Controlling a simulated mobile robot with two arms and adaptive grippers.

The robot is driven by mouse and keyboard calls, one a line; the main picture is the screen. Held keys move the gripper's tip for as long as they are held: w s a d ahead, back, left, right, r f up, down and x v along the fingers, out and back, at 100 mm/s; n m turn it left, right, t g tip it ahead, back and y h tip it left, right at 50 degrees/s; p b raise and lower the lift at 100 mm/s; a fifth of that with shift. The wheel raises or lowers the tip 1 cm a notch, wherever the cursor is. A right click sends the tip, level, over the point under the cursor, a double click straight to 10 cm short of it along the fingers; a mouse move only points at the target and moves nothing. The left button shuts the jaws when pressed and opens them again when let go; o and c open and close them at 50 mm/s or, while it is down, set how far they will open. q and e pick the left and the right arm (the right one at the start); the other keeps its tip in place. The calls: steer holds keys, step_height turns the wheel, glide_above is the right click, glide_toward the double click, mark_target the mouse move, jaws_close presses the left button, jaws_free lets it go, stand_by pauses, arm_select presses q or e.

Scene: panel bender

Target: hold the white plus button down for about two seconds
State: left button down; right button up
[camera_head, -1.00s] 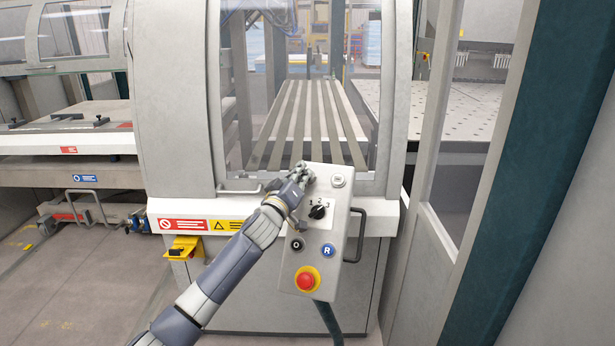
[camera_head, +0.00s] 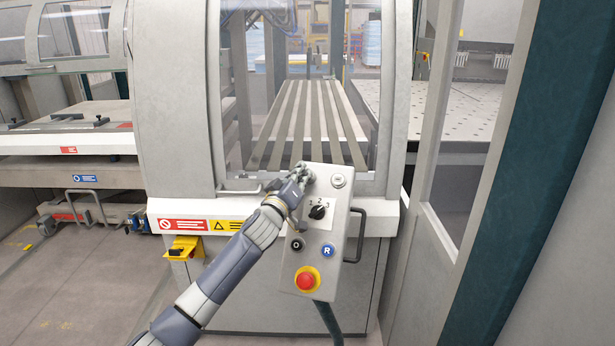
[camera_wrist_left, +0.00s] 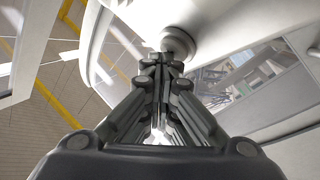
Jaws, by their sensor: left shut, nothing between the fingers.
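The grey control box (camera_head: 325,245) stands in front of the machine in the head view. My left gripper (camera_head: 307,174) is shut and empty, with its fingertips at the box's upper left corner. They cover what lies under them there. In the left wrist view, the shut fingertips (camera_wrist_left: 161,62) point at a round, pale button (camera_wrist_left: 178,42) and overlap its lower edge. Actual contact and any plus sign on it cannot be made out. A second pale round button (camera_head: 339,181) shows at the box's upper right; its marking is too small to read. My right gripper is not in view.
Below on the box are a black selector knob (camera_head: 317,212), a black O button (camera_head: 297,244), a blue R button (camera_head: 327,250) and a red emergency stop (camera_head: 307,279) on yellow. A handle (camera_head: 357,236) sticks out at the box's right side. The machine window is behind.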

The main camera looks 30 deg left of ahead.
arm_select(q)
steer(key=shift+s+d+r+p, duration=0.2)
steer(key=shift+s+r+p, duration=0.2)
steer(key=shift+p, duration=0.2)
steer(key=shift+s+r, duration=0.15)
steer(key=shift+s, duration=0.1)
steer(key=s+r+p, duration=0.1)
steer(key=s+p, duration=0.1)
steer(key=s+d+r+p, duration=0.1)
steer(key=r+p, duration=0.1)
steer(key=shift+s+d, duration=0.1)
steer(key=shift+s, duration=0.25)
stand_by(0.5)
